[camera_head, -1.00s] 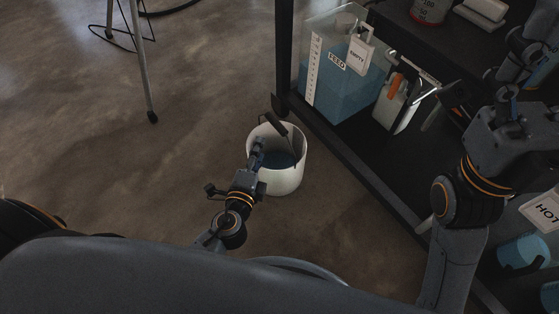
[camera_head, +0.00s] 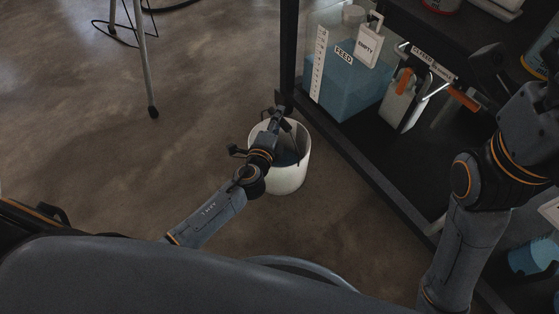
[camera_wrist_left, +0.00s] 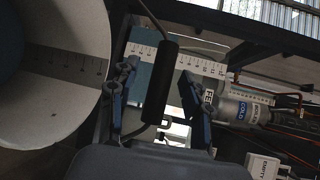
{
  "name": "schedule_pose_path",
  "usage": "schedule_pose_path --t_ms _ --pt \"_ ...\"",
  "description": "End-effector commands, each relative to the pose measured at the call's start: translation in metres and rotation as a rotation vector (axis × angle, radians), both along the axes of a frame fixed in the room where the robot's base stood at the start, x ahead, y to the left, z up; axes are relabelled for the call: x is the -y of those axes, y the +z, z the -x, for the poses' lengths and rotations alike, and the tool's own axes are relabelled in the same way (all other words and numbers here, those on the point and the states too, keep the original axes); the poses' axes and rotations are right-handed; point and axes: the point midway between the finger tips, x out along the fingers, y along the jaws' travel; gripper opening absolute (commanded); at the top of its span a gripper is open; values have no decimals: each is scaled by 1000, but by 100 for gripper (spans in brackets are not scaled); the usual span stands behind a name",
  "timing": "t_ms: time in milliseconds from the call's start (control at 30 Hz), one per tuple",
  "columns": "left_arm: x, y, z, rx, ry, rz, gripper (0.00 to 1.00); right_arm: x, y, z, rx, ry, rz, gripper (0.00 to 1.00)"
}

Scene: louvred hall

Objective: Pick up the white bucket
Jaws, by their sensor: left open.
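The white bucket (camera_head: 288,182) stands upright on the floor beside the black shelf and holds dark blue liquid. My left gripper (camera_head: 277,117) is above the bucket at its raised handle, and the arm hides part of the rim. In the left wrist view the bucket's wall (camera_wrist_left: 66,103) fills the left side. The black handle grip (camera_wrist_left: 161,84) lies between the parted fingers of my left gripper (camera_wrist_left: 160,97), with gaps at both sides. My right arm is at the right of the head view; its gripper (camera_head: 488,68) is dark and its jaws are unclear.
The black shelf holds a clear FEED tank (camera_head: 349,87) with blue liquid, a white EMPTY tag (camera_head: 369,46) and a white jug (camera_head: 398,103). A shelf post stands just behind the bucket. A stool leg (camera_head: 146,70) is at the upper left. The floor left of the bucket is clear.

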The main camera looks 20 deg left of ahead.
Motion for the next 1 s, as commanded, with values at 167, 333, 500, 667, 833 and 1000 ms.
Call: schedule_pose_path --t_ms 167,333,500,667,833,1000 --pt "0 -2 -15 1 -1 -1 49 0 2 2 13 -1 1 79" --pt "0 -2 -15 0 0 0 49 -1 2 2 12 -1 1 79" --pt "1 -1 -15 0 0 0 22 -1 2 2 12 -1 2 79" --pt "0 -1 -15 0 0 1 0 -1 2 2 12 0 3 79" --pt "0 0 -15 2 0 1 0 -1 2 2 12 0 3 79" --pt "0 0 -15 2 0 1 0 -1 2 2 12 0 2 79"
